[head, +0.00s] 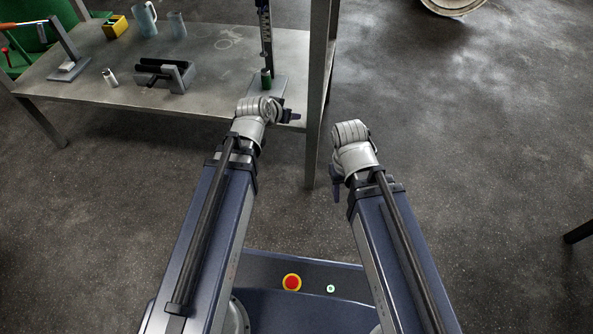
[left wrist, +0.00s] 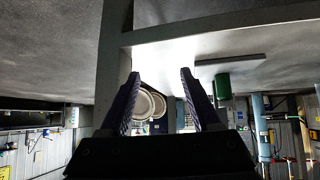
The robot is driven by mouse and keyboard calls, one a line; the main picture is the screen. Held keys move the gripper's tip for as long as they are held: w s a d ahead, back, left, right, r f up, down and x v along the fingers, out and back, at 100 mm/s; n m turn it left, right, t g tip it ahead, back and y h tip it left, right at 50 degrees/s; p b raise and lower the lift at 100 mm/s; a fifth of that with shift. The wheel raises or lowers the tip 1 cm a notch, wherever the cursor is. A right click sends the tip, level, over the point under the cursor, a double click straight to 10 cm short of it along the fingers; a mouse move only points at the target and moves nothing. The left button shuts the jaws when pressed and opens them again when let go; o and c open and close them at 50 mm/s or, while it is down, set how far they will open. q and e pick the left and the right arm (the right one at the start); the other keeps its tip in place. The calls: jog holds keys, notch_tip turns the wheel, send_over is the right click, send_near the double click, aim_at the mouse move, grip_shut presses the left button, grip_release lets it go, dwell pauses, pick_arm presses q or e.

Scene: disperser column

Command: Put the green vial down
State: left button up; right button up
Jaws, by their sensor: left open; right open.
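The green vial (head: 266,78) stands upright at the foot of the disperser column (head: 265,35), on its flat grey base (head: 281,88) on the table. In the left wrist view, where the scene looks upside down, the green vial (left wrist: 222,86) is to the right of the fingers and apart from them. My left gripper (head: 291,116) is at the table's front edge, near the base. Its fingers are spread with nothing between them in the left wrist view (left wrist: 159,75). My right gripper (head: 336,190) hangs over the floor, away from the table; its fingers are hard to make out.
The grey table (head: 225,70) also holds a dark clamp-like device (head: 170,76), a small white vial (head: 110,77), two bluish jugs (head: 145,20), a yellow box (head: 114,26) and a small stand (head: 68,55). A metal post (head: 320,90) rises at its right corner. The floor right of it is clear.

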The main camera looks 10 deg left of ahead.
pick_arm(q)
jog(key=s+d+f+g+y, duration=0.1)
jog(key=s+d+f+g, duration=0.2)
jog(key=s, duration=0.7)
jog(key=s+d+f+m+g+y, duration=0.1)
jog(key=s+d+f+g+y, duration=0.1)
jog(key=s+g, duration=0.4)
jog(key=s+d+f, duration=0.1)
jog(key=s+d, duration=0.1)
jog(key=s, duration=0.2)
jog(key=shift+f+y, duration=0.3)
jog(key=shift+f, duration=0.05)
